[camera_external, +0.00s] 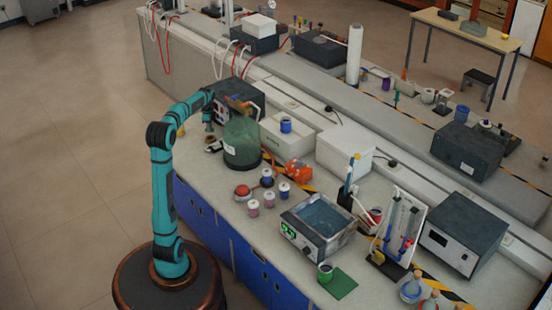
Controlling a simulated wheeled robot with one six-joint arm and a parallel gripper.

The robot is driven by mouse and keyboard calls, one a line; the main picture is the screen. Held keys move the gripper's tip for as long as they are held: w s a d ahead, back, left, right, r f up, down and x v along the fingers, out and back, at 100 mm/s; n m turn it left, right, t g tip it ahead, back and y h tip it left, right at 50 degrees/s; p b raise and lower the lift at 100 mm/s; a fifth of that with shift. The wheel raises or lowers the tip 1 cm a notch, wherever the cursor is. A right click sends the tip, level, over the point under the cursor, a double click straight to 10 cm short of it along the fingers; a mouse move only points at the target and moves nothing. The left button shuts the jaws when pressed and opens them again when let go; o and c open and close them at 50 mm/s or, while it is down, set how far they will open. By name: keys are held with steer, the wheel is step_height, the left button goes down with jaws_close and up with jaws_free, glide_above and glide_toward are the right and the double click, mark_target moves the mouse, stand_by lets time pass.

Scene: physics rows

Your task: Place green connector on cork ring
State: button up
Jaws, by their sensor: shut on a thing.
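My gripper (208,127) hangs from the teal arm, pointing down over the left part of the bench. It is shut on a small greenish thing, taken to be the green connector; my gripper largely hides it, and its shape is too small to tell. Just below, a small dark-and-pale round thing (213,147) lies on the bench; it may be the cork ring, but I cannot tell for sure. The gripper appears above it and apart from it.
Several small jars, a red-topped item (242,192) and a water bath (318,226) stand further right. The bench's front edge is near.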

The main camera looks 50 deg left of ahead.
steer(key=shift+f, duration=2.05)
steer(key=shift+f, duration=0.1)
steer(key=o, duration=0.9)
steer(key=shift+o, duration=0.2)
step_height(320, 180, up, 12)
steer(key=shift+r, duration=0.1)
